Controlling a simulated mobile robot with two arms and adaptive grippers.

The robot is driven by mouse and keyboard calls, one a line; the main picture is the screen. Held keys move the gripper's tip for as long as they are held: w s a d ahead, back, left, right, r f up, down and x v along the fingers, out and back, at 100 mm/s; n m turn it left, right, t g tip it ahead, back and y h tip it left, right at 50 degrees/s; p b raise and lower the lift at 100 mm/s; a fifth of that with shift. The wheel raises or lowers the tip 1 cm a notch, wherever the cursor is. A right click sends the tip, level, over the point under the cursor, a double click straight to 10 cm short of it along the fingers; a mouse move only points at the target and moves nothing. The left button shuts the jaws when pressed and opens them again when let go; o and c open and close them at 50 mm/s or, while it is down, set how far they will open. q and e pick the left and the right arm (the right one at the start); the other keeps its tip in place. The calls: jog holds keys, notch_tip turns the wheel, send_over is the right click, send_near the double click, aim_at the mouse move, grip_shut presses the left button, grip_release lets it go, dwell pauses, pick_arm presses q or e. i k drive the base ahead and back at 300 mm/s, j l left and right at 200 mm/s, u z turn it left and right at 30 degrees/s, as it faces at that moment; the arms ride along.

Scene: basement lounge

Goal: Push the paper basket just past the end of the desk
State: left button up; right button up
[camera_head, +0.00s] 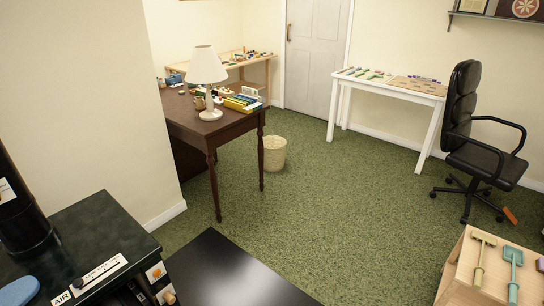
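The paper basket (275,154) is a pale beige, round, open-topped bin standing upright on the green carpet. It is just right of the far right leg of the desk, close to it; I cannot tell whether they touch. The desk (222,126) is dark brown with turned legs, and its right end faces the open floor. Its near leg (214,187) stands closer to me. Neither of my grippers is in view.
A lamp (207,71) and books stand on the desk. A white table (390,85) and black office chair (470,145) are at right, a wooden crate (462,284) at lower right. A black cabinet (85,235) fills the lower left. The middle carpet is clear.

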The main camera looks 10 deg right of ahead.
aim_at(274, 146)
jog(key=i+l+z, duration=0.45)
jog(key=i, duration=0.6)
jog(key=i+j+z, duration=0.15)
jog(key=i+z, duration=0.35)
jog(key=i, duration=0.6)
